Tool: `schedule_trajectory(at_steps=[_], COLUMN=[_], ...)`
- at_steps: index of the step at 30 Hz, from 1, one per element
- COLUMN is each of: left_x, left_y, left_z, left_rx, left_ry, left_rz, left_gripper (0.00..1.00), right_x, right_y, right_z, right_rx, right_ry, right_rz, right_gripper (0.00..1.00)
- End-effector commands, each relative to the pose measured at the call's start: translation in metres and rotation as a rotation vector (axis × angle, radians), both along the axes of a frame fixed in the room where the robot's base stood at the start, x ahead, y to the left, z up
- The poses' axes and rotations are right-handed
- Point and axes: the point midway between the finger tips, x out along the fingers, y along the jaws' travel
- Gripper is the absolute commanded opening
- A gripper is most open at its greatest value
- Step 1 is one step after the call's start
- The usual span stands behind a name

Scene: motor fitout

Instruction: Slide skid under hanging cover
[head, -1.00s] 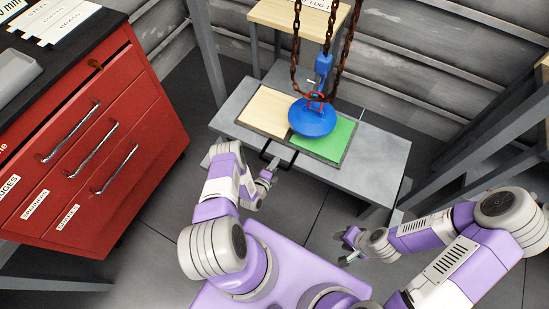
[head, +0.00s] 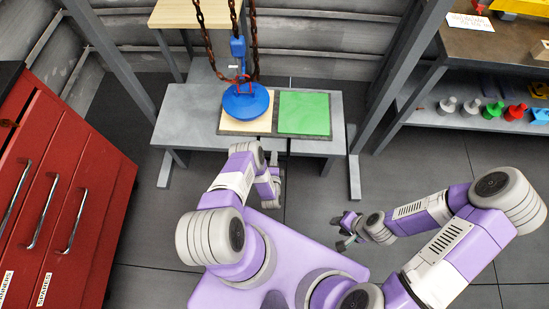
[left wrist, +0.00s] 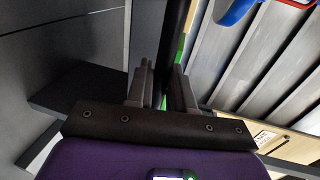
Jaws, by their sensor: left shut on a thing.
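The skid (head: 275,133) is a flat tray with a pale wood half on the left and a green half (head: 304,113) on the right. It lies on a grey bench (head: 180,112). The blue round cover (head: 247,103) hangs on rusty chains and appears over the wood half in the head view; its clearance is unclear. My left gripper (head: 276,183) is at the skid's front edge. In the left wrist view its fingers (left wrist: 161,90) are shut on the dark handle bar (left wrist: 174,60). My right gripper (head: 344,232) appears open and empty, away from the bench.
A red drawer cabinet (head: 60,200) stands at left. Grey posts (head: 408,70) and a shelf (head: 455,118) with several coloured parts are at right. A wooden-topped stand (head: 190,14) is behind the bench. The floor right of the bench front is open.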

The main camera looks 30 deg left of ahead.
Motion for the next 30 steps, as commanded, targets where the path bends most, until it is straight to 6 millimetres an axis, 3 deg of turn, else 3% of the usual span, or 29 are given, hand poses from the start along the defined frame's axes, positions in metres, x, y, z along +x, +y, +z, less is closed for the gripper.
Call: schedule_trajectory(at_steps=[8,9,12,22,30], left_x=[0.002,0.002,0.002,-0.002,-0.04], left_y=[-0.006,-0.006,-0.006,-0.006,-0.024], left_z=[0.0,0.0,0.0,0.001,0.011], left_rx=[-0.006,-0.006,-0.006,-0.004,-0.006], left_ry=[-0.002,-0.002,-0.002,0.0,0.003], left_rz=[-0.011,-0.012,-0.012,-0.009,-0.011], left_gripper=[0.0,0.25,0.38,0.38,0.38], right_x=[0.0,0.0,0.0,0.0,0.0], right_y=[0.0,0.0,0.0,0.0,0.0], right_z=[0.0,0.0,0.0,0.002,0.019], right_rx=[0.0,0.0,0.0,0.0,0.0], right_ry=[0.0,0.0,0.0,0.0,0.0], right_rz=[0.0,0.0,0.0,0.0,0.0], right_gripper=[0.38,0.38,0.38,0.38,0.38])
